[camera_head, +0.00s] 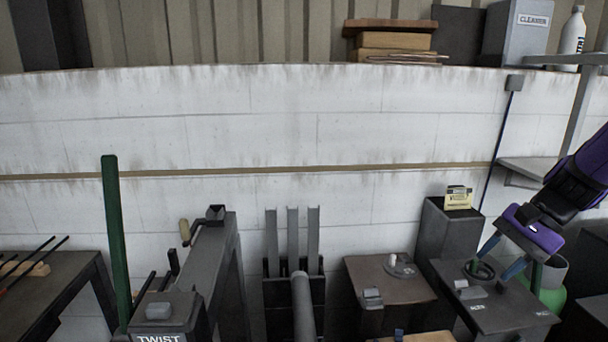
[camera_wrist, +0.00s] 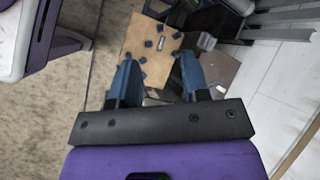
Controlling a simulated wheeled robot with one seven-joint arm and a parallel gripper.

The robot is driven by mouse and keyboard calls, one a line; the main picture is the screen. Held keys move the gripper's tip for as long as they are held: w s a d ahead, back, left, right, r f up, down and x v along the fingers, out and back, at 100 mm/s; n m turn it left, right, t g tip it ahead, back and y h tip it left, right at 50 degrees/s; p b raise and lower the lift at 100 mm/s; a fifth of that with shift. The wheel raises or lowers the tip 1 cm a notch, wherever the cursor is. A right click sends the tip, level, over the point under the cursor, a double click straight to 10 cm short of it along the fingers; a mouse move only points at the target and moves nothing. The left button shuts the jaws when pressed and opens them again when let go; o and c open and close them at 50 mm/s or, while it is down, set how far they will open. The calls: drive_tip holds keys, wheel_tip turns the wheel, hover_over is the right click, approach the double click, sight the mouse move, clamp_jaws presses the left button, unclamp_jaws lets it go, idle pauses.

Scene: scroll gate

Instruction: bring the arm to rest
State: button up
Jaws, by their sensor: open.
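My gripper (camera_head: 502,258) is at the right of the head view, on my purple arm, with two blue fingers pointing down. It is in front of or over a dark table (camera_head: 495,312); the height gap is hard to tell. In the wrist view my gripper (camera_wrist: 157,62) shows its two blue fingers spread apart. Nothing shows held between them. Beyond the fingers lies a light brown board (camera_wrist: 135,38) with several small dark blue pieces on it.
A dark stand labelled TWIST (camera_head: 157,325), a green post (camera_head: 115,240) and a rack with upright grey bars (camera_head: 293,235) fill the left and middle. A small table (camera_head: 400,285) and a dark pedestal with a yellow card (camera_head: 458,200) stand near my gripper. A shelf (camera_head: 530,170) is behind.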

drive_tip(key=s+a+r+n+t+h, duration=0.2)
drive_tip(key=s+r+n+h, duration=0.1)
drive_tip(key=s+r+n, duration=0.2)
drive_tip(key=s+a+r+n+t+h, duration=0.2)
drive_tip(key=s+r+n+t+h, duration=0.1)
drive_tip(key=s+r, duration=0.4)
drive_tip(key=shift+s+r+n+h, duration=0.4)
drive_tip(key=shift+s+n+h, duration=0.1)
drive_tip(key=shift+s+n, duration=0.5)
